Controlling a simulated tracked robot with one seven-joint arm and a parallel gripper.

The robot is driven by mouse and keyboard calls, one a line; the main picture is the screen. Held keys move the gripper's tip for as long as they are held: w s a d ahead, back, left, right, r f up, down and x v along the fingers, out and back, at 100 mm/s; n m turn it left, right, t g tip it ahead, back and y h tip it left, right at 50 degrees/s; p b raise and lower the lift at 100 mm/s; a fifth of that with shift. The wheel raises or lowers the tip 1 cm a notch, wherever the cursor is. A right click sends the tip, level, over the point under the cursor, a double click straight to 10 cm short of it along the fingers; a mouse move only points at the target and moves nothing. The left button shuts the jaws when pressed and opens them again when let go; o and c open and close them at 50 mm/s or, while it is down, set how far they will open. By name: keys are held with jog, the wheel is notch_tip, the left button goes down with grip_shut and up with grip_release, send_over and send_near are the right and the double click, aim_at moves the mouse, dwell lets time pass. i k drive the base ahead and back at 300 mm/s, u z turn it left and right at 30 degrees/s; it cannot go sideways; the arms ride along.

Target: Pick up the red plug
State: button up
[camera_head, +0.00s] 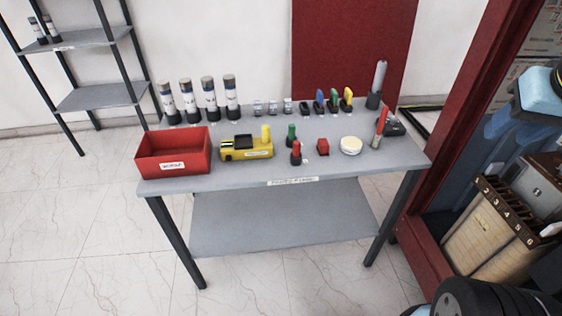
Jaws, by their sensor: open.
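A small red plug-like piece (296,147) with a dark base stands upright near the front edge of the grey table (240,178). A similar green piece (291,131) stands just behind it, slightly left. A red block (323,146) sits to its right, apart from it. A taller red-topped stick (381,119) leans in a holder near the table's right end. I cannot tell for certain which red item is the plug; the small upright one looks most like it. My gripper is not visible in this view.
A red bin (172,153) and a yellow device (246,147) stand left of the plugs, a round pale tin (351,145) right. Several cylinders (208,92) and coloured upright pieces (333,97) line the back. A red-framed cabinet (455,130) stands right of the table.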

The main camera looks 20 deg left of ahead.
aim_at(296, 145)
jog(key=k, duration=1.75)
jog(key=u, duration=1.25)
jog(key=i, duration=1.65)
